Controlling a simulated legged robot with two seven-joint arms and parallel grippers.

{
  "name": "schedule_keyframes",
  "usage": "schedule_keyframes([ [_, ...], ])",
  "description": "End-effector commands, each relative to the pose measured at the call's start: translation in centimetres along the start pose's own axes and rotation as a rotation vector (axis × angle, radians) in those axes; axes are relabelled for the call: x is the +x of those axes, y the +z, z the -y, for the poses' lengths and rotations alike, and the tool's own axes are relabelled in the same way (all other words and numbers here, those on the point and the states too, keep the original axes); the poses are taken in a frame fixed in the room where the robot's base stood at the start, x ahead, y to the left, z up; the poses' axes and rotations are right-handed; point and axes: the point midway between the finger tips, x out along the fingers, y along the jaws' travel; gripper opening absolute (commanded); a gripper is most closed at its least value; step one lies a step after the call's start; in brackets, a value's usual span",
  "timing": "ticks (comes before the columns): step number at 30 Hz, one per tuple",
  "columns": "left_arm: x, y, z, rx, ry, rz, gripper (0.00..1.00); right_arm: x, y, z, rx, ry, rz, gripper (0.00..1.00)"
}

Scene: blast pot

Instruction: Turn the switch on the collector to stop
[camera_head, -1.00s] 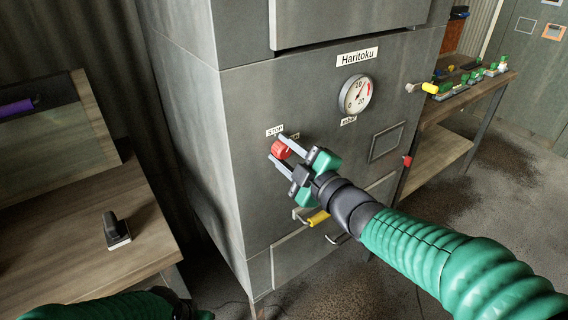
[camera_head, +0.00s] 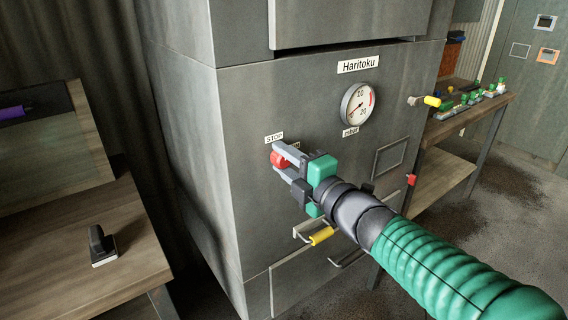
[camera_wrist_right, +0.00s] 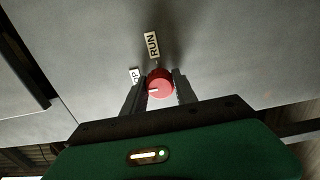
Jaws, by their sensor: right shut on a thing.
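The red round switch (camera_head: 277,159) is on the front of the grey collector cabinet (camera_head: 235,120), near its left edge. A STOP label (camera_head: 274,138) sits above it. My right gripper (camera_head: 279,157) is shut on the switch, with one finger on each side. In the right wrist view the switch (camera_wrist_right: 160,84) sits between the fingers, its white mark pointing left. The RUN label (camera_wrist_right: 153,45) is above the switch and the STOP label (camera_wrist_right: 135,75), partly hidden by a finger, is at its upper left. My left gripper is not in view.
A gauge (camera_head: 358,105) and a yellow-handled valve (camera_head: 431,101) are right of the switch. A yellow handle (camera_head: 321,236) is below my gripper. A wooden table (camera_head: 140,240) with a dark tool (camera_head: 102,245) stands left; a bench (camera_head: 455,120) with small parts stands right.

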Motion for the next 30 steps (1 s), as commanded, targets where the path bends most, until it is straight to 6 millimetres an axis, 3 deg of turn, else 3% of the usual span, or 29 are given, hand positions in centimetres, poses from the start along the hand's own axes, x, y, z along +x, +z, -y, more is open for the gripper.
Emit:
schedule_keyframes([
  [1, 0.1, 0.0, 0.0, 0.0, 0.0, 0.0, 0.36, 0.1, -0.2, 0.7, -0.004, -0.012, -0.005, 0.0],
  [11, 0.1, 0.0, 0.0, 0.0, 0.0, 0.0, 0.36, 0.1, -0.3, 0.8, -0.005, -0.014, -0.005, 0.0],
  [12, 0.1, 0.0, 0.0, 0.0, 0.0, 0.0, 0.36, 0.1, -0.3, 0.8, -0.005, -0.014, -0.005, 0.38],
  [16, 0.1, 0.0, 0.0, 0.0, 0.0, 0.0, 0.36, 0.1, -0.2, 0.7, -0.004, -0.012, -0.005, 0.55],
  [26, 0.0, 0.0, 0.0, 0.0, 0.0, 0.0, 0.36, -0.2, -0.1, 0.3, -0.004, -0.006, -0.001, 0.55],
  [30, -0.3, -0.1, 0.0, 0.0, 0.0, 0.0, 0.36, -2.0, 0.0, 0.0, -0.006, -0.004, 0.0, 0.55],
])
